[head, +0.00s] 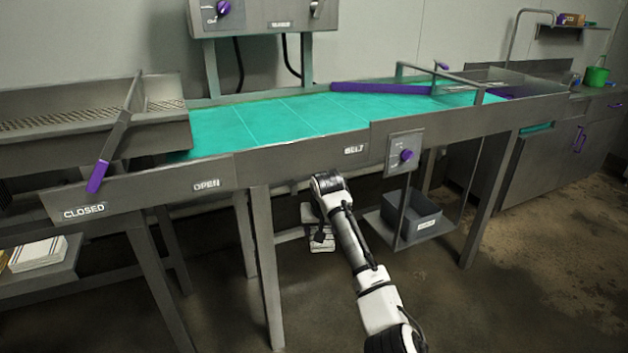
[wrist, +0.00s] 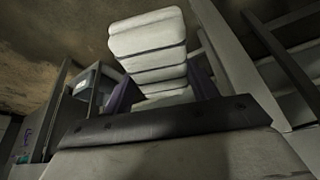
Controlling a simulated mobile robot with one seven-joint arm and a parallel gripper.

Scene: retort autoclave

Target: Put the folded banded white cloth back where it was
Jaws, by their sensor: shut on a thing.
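My gripper (wrist: 162,88) is shut on the folded banded white cloth (wrist: 150,40), with a dark purple finger on each side of it in the wrist view. The cloth looks like a thick white block crossed by several dark lines. In the head view the cloth (head: 321,247) hangs below the front edge of the conveyor, at the end of my arm. My gripper (head: 319,236) is partly hidden there, and the cloth seems clear of any surface. A stack of white striped cloths (head: 38,254) lies on a low shelf (head: 40,276) at far left.
The conveyor with a teal belt (head: 275,118) stands over my gripper, its legs (head: 265,265) left of it. A hanging shelf with a grey bin (head: 411,214) is close on the right. A purple-ended lever (head: 98,176) juts out at left. Floor in front is clear.

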